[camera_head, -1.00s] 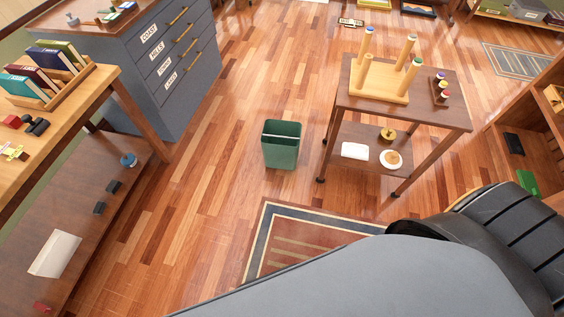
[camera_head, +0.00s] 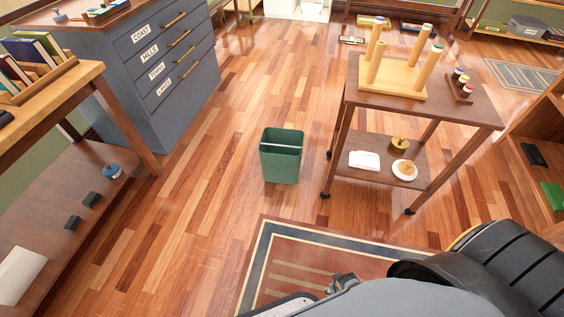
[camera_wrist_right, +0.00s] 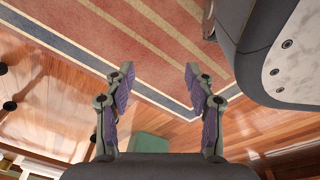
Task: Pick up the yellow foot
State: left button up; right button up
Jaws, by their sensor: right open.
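A small dark rack (camera_head: 459,86) with several little colour-topped pieces stands on the right of the wooden cart's top (camera_head: 480,111). One of these pieces looks yellow (camera_head: 463,79), but they are too small to tell apart surely as feet. Beside the rack is an upturned pale wooden stool (camera_head: 392,80) with its legs pointing up and coloured tips on some of them. My right gripper (camera_wrist_right: 160,75) is open and empty above the rug, well below and short of the cart. Part of it also shows at the bottom of the head view. My left gripper is out of view.
A green bin (camera_head: 281,157) stands on the floor left of the cart. The cart's lower shelf holds a white box (camera_head: 364,160) and round items. A blue-grey drawer cabinet (camera_head: 165,70) and a workbench are at left. Wooden shelving (camera_head: 545,130) is at right. The rug (camera_head: 300,260) lies in front.

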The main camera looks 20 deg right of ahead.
aim_at(463, 79)
jog(key=z, duration=1.95)
